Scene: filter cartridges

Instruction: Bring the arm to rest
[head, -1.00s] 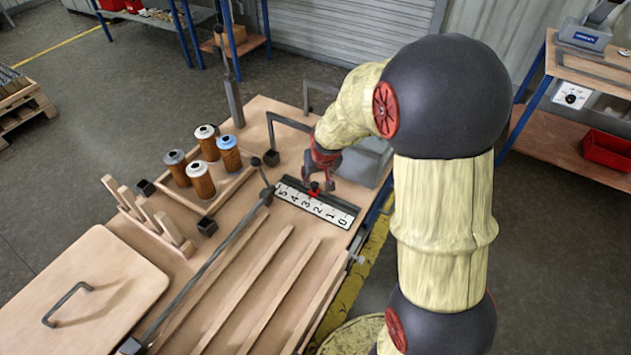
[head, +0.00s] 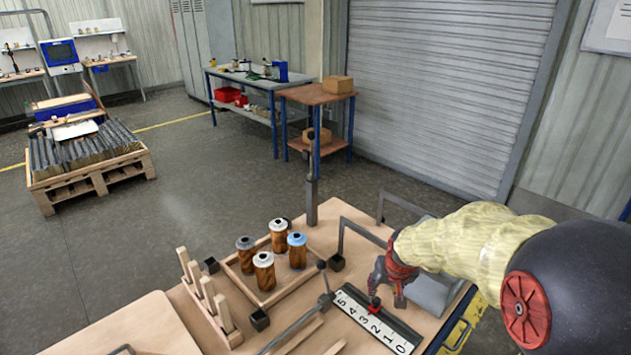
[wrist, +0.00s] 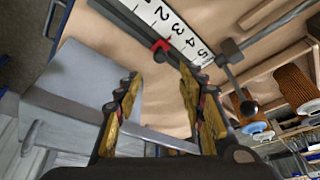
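My gripper (head: 389,290) hangs over the work table (head: 345,212) at its right side, near the numbered scale (head: 375,318) with its red pointer (head: 374,306). In the wrist view my gripper (wrist: 160,90) has its two fingers spread apart with nothing between them. Below the fingers are the bare table top and a grey plate (wrist: 75,95). The scale also shows in the wrist view (wrist: 170,28), beyond the fingertips, with the red pointer (wrist: 161,46) near 3. My arm reaches in from the right in the head view.
Several filter cartridges (head: 264,271) stand in a wooden frame (head: 236,281) left of the gripper. A metal bar handle (head: 358,230) rises close behind it. Wooden pegs (head: 208,292) and a wooden lid (head: 150,325) are at the front left. A post (head: 312,200) stands at the table's back.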

